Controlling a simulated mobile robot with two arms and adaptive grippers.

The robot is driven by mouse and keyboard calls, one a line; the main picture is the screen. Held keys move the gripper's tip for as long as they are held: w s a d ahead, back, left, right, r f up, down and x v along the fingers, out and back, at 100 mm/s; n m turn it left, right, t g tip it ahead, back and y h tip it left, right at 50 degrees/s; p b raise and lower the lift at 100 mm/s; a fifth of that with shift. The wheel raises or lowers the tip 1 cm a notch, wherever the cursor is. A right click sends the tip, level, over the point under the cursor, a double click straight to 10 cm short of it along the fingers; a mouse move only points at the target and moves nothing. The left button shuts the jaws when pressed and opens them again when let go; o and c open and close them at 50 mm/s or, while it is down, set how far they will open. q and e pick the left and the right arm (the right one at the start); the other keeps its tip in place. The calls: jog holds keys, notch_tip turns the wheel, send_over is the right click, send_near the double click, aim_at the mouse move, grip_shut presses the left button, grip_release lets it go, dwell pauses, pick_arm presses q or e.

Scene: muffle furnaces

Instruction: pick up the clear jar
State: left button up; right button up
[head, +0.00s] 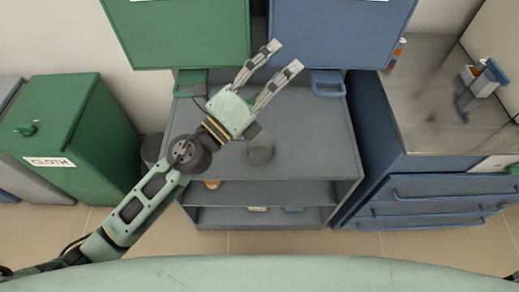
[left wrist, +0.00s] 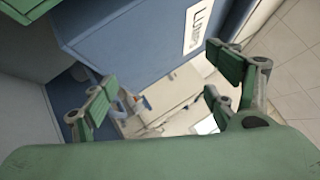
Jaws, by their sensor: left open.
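I cannot make out a clear jar in either view. My left gripper (head: 284,57) is open and empty, over the back of the grey shelf unit. Its two fingers point up and right, in front of the lower edge of the blue furnace. In the left wrist view the same gripper (left wrist: 160,88) shows its green finger pads spread wide, with nothing between them. Behind them is the labelled blue furnace body (left wrist: 140,32). My right gripper is in neither view.
A green furnace (head: 175,35) and the blue furnace (head: 340,30) stand above the grey shelf unit (head: 310,130). A green CLOTH bin (head: 65,120) stands left. Several small items lie on lower shelves.

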pick_arm(q)
jog(key=s+d+f+m+g+h, duration=0.1)
jog(key=s+d+f+m+g, duration=0.1)
jog(key=d+f+m+g, duration=0.35)
jog(key=m+g+y, duration=0.6)
jog(key=m+y, duration=0.5)
jog(key=m, duration=0.1)
send_near(259, 148)
jog(key=s+d+r, duration=0.2)
jog(key=x, duration=0.7)
jog(key=shift+w+a+f+p, duration=0.1)
jog(key=shift+a+f+p, duration=0.05)
jog(key=shift+p, duration=0.2)
jog(key=shift+c, duration=0.3)
jog(key=shift+g, duration=0.25)
jog(key=c, duration=1.2)
